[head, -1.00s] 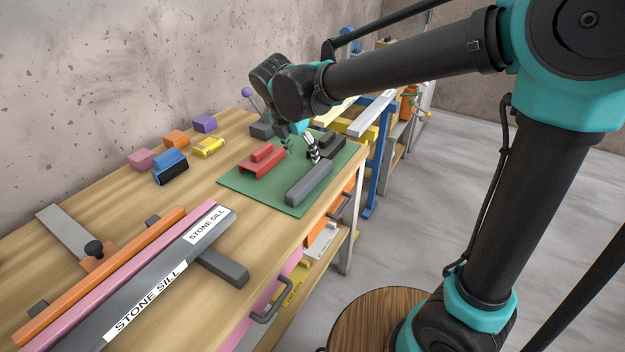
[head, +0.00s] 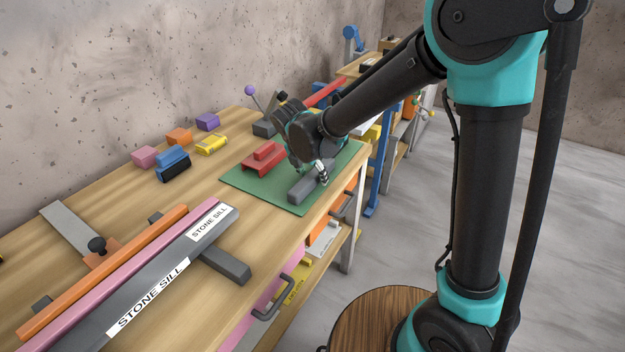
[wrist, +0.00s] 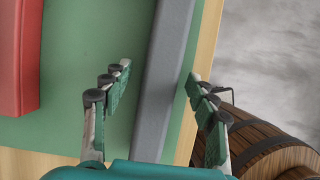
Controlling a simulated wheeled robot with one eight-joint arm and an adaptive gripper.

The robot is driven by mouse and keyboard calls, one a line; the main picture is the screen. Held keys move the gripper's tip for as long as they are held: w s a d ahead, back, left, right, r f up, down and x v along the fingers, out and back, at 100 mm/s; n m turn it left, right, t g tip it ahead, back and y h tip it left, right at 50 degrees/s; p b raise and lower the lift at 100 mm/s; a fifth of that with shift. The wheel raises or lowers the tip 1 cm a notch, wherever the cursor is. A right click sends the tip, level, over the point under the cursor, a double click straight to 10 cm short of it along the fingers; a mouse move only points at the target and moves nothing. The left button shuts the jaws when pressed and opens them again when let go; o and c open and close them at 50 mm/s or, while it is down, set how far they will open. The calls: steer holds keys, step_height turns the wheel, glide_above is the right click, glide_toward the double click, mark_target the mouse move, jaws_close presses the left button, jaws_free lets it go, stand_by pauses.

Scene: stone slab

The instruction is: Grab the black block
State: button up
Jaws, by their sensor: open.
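A long dark grey block (head: 305,188) lies on the green mat (head: 250,183) near the table's front edge. It also shows in the wrist view (wrist: 167,70), running lengthwise between my fingers. My gripper (head: 322,174) is open over its far part; in the wrist view the two fingers (wrist: 157,76) are on either side of the block, with nothing held. I cannot tell how far the tips are above the mat. A small black block (head: 174,172) lies at the left, against a blue block (head: 171,155). The far part of the mat is hidden behind my gripper.
A red stepped block (head: 264,160) is on the mat, left of my gripper. A barrel (wrist: 275,140) stands beside the table.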

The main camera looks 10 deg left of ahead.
steer(key=shift+c, duration=0.5)
steer(key=c, duration=0.9)
steer(key=shift+c, duration=0.2)
steer(key=shift+r, duration=0.15)
